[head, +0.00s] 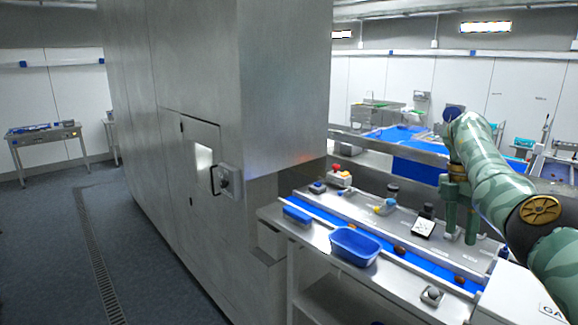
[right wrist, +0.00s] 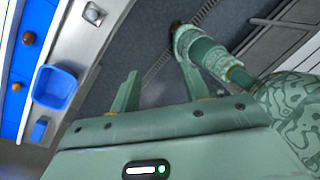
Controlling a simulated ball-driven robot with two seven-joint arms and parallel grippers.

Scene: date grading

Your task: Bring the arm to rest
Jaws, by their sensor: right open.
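My right arm (head: 490,180), in green camouflage pattern, comes in from the right of the head view, bent over the sorting bench. My right gripper (head: 461,241) hangs from it with its fingers pointing down, open and empty, over the far side of the blue belt (head: 440,268). In the right wrist view the two fingers (right wrist: 158,68) stand apart with nothing between them. A green patterned limb of mine (right wrist: 210,55) shows behind them. My left gripper does not show.
A blue tub (head: 355,246) stands at the bench's near edge, with a blue block (head: 297,215) to its left. Brown dates (head: 399,249) lie on the belt. A small device (head: 432,295) sits on the near edge.

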